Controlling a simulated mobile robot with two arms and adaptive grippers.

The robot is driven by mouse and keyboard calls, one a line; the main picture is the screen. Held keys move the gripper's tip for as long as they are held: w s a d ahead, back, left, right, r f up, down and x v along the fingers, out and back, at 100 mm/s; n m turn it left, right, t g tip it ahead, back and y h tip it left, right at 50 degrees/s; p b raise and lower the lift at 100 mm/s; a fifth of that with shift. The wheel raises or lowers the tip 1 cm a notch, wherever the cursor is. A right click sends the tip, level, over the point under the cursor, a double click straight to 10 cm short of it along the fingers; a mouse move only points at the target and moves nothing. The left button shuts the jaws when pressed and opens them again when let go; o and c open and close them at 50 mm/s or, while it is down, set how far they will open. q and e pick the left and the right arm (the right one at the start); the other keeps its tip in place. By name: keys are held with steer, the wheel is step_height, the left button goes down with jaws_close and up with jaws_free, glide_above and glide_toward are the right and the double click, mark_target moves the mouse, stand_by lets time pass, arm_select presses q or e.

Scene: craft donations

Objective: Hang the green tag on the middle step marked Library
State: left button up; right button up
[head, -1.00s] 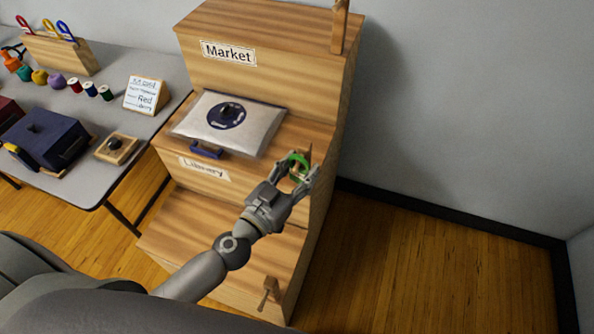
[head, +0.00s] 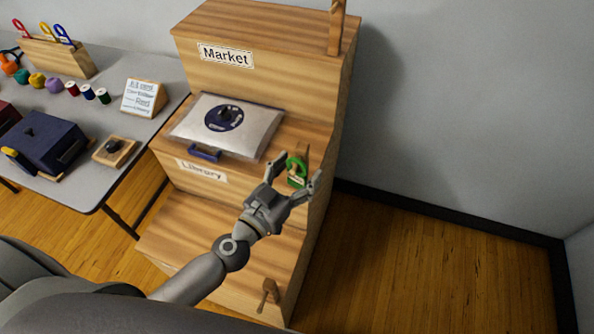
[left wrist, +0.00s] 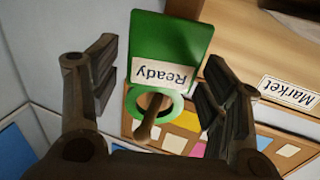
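The green tag (head: 297,181) is at the wooden peg (head: 302,151) on the right of the middle step, which carries the Library label (head: 201,171). In the left wrist view the tag (left wrist: 172,45) reads "Ready" upside down, and its ring surrounds the peg (left wrist: 146,128). My left gripper (head: 294,174) is open, with its fingers spread on both sides of the tag and apart from it. The spread fingers also show in the left wrist view (left wrist: 158,72). My right gripper is out of view.
A silver case (head: 258,125) lies on the middle step, left of the peg. Other pegs stand on the top step (head: 336,28) and bottom step (head: 268,291). A grey table (head: 100,185) with craft items is at left. Floor to the right is clear.

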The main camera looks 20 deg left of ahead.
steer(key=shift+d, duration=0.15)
arm_select(q)
steer(key=v, duration=1.2)
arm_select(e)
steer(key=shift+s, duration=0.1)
